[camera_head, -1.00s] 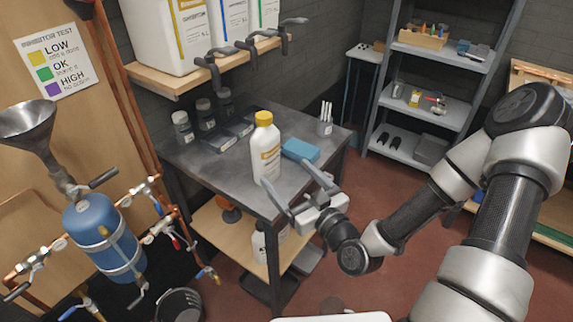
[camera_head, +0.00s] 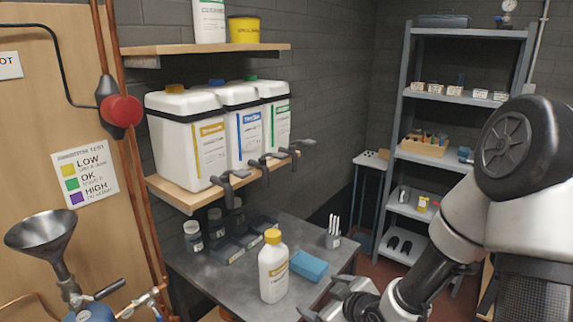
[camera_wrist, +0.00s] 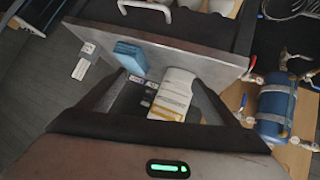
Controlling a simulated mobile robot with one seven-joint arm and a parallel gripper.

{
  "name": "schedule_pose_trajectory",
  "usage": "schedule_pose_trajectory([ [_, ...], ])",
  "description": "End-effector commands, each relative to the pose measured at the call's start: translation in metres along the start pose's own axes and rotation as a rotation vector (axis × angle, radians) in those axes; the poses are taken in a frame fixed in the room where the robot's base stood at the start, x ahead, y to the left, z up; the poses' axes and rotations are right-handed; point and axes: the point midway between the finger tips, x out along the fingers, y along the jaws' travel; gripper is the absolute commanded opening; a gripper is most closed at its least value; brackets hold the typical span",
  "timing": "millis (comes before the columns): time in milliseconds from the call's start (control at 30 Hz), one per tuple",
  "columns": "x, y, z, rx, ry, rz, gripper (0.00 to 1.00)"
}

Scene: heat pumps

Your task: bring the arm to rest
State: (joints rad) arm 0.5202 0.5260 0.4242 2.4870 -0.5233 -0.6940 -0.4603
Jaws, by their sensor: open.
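My gripper (camera_head: 322,298) is at the bottom edge of the head view, right of the white bottle (camera_head: 273,272) and partly cut off by the frame. In the wrist view its two fingers (camera_wrist: 160,80) are spread apart with nothing gripped. The yellow-capped bottle stands upright on the dark metal table (camera_head: 222,277). In the wrist view the bottle (camera_wrist: 173,95) appears beyond the fingers, in the gap between them. My arm reaches in from the right of the head view.
A blue sponge (camera_head: 309,265) lies beside the bottle. A pen cup (camera_head: 333,238) and several dark-labelled jars stand farther back. White canisters (camera_head: 188,140) with taps sit on a wooden shelf above. A metal funnel (camera_head: 42,232) is at left, grey shelving (camera_head: 465,98) at right.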

Motion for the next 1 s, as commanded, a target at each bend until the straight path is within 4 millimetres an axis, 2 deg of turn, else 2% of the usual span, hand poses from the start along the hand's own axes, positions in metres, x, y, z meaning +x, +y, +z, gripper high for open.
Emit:
schedule_pose_trajectory([
  [33, -0.017, 0.02, -0.015, -0.027, -0.062, 0.036, 0.84],
  [167, -0.062, 0.058, -0.038, -0.003, -0.223, 0.132, 0.84],
  [200, -0.079, 0.068, -0.049, 0.018, -0.26, 0.163, 0.84],
  [300, -0.127, 0.083, -0.077, 0.096, -0.33, 0.231, 0.84],
  [367, -0.158, 0.086, -0.096, 0.157, -0.355, 0.263, 0.84],
  [433, -0.196, 0.083, -0.117, 0.24, -0.372, 0.284, 0.84],
  [500, -0.235, 0.071, -0.131, 0.328, -0.392, 0.289, 0.84],
  [600, -0.285, 0.048, -0.136, 0.451, -0.424, 0.277, 0.84],
  [700, -0.323, 0.024, -0.134, 0.552, -0.455, 0.256, 0.84],
  [833, -0.352, 0.001, -0.129, 0.635, -0.481, 0.229, 0.84],
  [1000, -0.353, 0.0, -0.129, 0.639, -0.482, 0.227, 0.84],
])
